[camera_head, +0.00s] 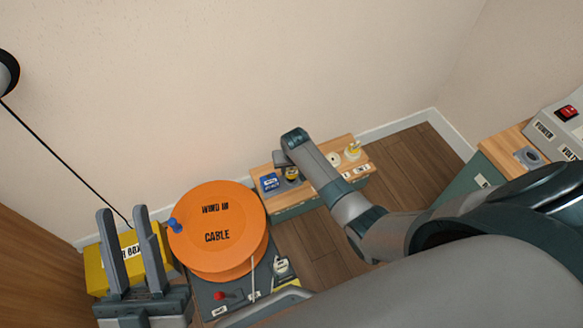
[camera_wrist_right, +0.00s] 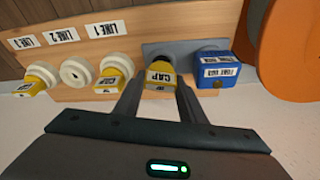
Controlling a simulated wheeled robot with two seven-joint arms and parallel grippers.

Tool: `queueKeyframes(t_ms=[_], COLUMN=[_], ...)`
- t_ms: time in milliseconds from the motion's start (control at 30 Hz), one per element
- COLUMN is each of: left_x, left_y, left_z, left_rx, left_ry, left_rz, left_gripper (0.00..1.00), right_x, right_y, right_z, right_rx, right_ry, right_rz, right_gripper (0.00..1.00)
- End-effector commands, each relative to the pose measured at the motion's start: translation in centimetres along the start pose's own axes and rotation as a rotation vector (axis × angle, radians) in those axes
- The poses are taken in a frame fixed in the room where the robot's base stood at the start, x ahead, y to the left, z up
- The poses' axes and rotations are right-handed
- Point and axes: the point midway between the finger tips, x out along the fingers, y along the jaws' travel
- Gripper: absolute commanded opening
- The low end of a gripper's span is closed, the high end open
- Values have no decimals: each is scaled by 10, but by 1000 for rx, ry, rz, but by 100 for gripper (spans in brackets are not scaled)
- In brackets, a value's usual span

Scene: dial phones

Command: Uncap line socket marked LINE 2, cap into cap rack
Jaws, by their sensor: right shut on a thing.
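My right gripper (camera_wrist_right: 160,88) is shut on a yellow cap (camera_wrist_right: 160,73) marked CAP, held at the grey cap rack (camera_wrist_right: 152,48) beside a blue block; whether the cap is fully seated I cannot tell. The LINE 2 socket (camera_wrist_right: 75,73) is a bare white ring with an open hole, also in the head view (camera_head: 333,158). The LINE 1 socket (camera_wrist_right: 122,60) and LINE 3 socket (camera_wrist_right: 44,70) each carry a yellow cap. My left gripper (camera_head: 126,228) is open and empty in the head view, in front of a yellow box.
An orange cable reel (camera_head: 217,230) sits between my left gripper and the wooden socket stand (camera_head: 352,178). A grey power unit (camera_head: 560,125) is at far right. Floor shows between stand and right bench.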

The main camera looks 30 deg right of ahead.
Motion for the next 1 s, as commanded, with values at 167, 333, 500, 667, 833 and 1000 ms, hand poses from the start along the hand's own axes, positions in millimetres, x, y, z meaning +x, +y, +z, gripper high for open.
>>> queueKeyframes(t_ms=[167, 333, 500, 667, 833, 1000], left_x=[3, 4, 4, 4, 4, 4], left_y=[-3, -4, -4, -4, -4, -4], left_z=[-5, -7, -7, -7, -7, -6], left_rx=[7, 9, 9, 9, 9, 9], left_ry=[39, 50, 50, 50, 49, 49], left_rz=[0, 1, 1, 0, 1, 1], left_gripper=[31, 31, 31, 31, 31, 31], right_x=[7, 9, 9, 9, 9, 11], right_y=[0, 0, 0, 0, 0, 0], right_z=[1, 2, 2, 2, 2, 2], right_rx=[0, 0, 0, 0, 0, 0], right_ry=[1, 2, 2, 2, 2, 1], right_rz=[-1, -1, -1, -1, -1, -1], right_gripper=[10, 10, 10, 10, 10, 10])
